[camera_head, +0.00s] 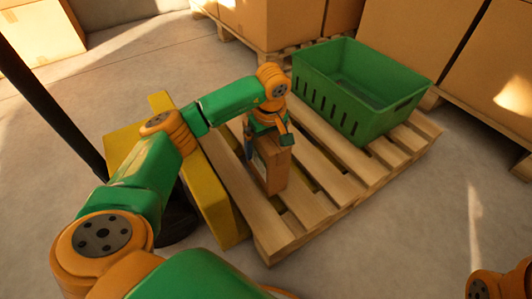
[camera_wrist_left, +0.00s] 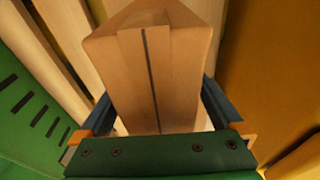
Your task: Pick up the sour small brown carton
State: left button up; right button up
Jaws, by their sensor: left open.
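A small brown carton (camera_head: 272,166) stands upright on the wooden pallet (camera_head: 338,184), at its left part. My left gripper (camera_head: 267,130) comes down over it from above. In the left wrist view the carton (camera_wrist_left: 158,62) fills the middle, its taped seam facing the camera. The two dark fingers of my left gripper (camera_wrist_left: 160,110) lie on either side of the carton, open around it. Whether the fingers touch its sides cannot be told. Only a part of my right arm shows at the lower right corner of the head view; its gripper is out of view.
A green crate (camera_head: 341,104), seemingly empty, stands on the far part of the pallet. A yellow structure (camera_head: 221,192) borders the pallet on the left. Large cardboard boxes (camera_head: 420,40) on pallets stand behind. The concrete floor at right is clear.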

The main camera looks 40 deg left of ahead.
pick_arm(q)
grip_shut()
dwell(0.3)
jog(key=shift+r, duration=0.1)
